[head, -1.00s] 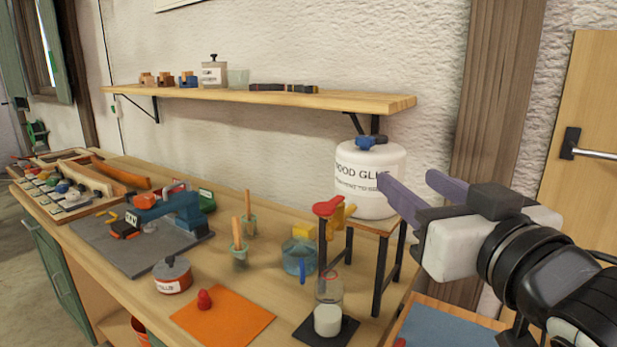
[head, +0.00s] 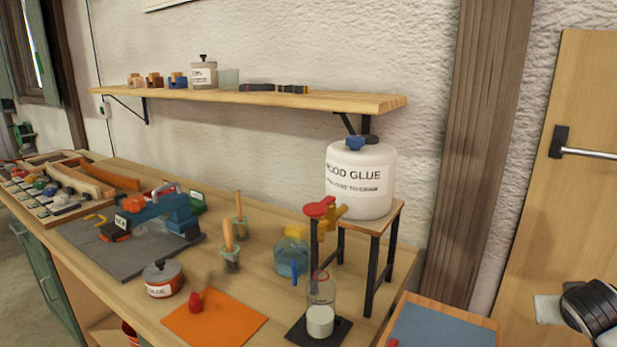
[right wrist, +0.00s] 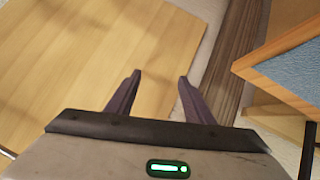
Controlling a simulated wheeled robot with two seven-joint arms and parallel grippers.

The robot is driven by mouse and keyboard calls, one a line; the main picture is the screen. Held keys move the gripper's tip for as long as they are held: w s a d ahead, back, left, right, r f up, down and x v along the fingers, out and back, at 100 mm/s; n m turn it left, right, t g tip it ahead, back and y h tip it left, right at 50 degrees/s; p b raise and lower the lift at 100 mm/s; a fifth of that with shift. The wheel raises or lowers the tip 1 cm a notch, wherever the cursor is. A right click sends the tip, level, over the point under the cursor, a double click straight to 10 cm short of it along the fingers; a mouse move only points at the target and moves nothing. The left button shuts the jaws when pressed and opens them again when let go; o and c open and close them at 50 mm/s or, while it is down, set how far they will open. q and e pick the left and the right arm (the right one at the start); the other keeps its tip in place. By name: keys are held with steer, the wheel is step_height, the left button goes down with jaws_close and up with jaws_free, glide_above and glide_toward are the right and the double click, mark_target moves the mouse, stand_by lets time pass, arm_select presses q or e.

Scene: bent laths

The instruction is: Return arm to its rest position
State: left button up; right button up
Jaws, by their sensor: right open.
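My right arm shows only as a bit of wrist at the lower right edge of the head view. In the right wrist view my right gripper (right wrist: 155,92) is open and empty, its two purple fingers apart, with a pale wooden panel (right wrist: 80,60) beyond them. My left gripper is not in view. A clear jar with white contents (head: 320,318) stands below the tap on a dark mat.
The workbench (head: 250,270) holds an orange sheet (head: 215,322), a glue pot (head: 163,279), brushes in pots and a blue clamp (head: 165,212). A wall shelf (head: 250,98) carries small items. A blue-topped surface (head: 440,328) lies at the lower right, near a wooden door (head: 580,200).

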steer(key=s+d+f+m+g+h, duration=0.1)
steer(key=s+d+f+g, duration=0.2)
steer(key=s+d, duration=0.35)
steer(key=s+d+f+m+g+h, duration=0.1)
steer(key=s+d+f+g, duration=0.2)
steer(key=d, duration=0.7)
steer(key=w+a+r+n+t+y, duration=0.1)
steer(key=w+a+r+n+t, duration=0.3)
steer(key=w+r+n+t, duration=0.25)
steer(key=w+a+r+n+t+y, duration=0.2)
steer(key=w+a+r+n+t, duration=0.2)
steer(key=w+r+t, duration=0.45)
steer(key=s+a+f+g+y, duration=0.2)
steer(key=s+a+f, duration=0.2)
steer(key=a+f, duration=0.5)
steer(key=s+a+f+g+y, duration=0.1)
steer(key=s+a+f+y, duration=0.15)
steer(key=a+f, duration=0.6)
steer(key=s+a+f+g+y, duration=0.15)
steer(key=s+a+f, duration=0.3)
steer(key=f, duration=0.75)
steer(key=s+a+f+m+g+y, duration=0.1)
steer(key=s+a+f, duration=0.3)
steer(key=s+a, duration=0.6)
steer(key=s+a+f+m+g+y, duration=0.1)
steer(key=s+a+f, duration=0.4)
steer(key=s+a, duration=0.5)
steer(key=shift+s+a+g+y, duration=0.15)
steer(key=shift+a+g+y, duration=0.25)
steer(key=shift+a+g, duration=0.4)
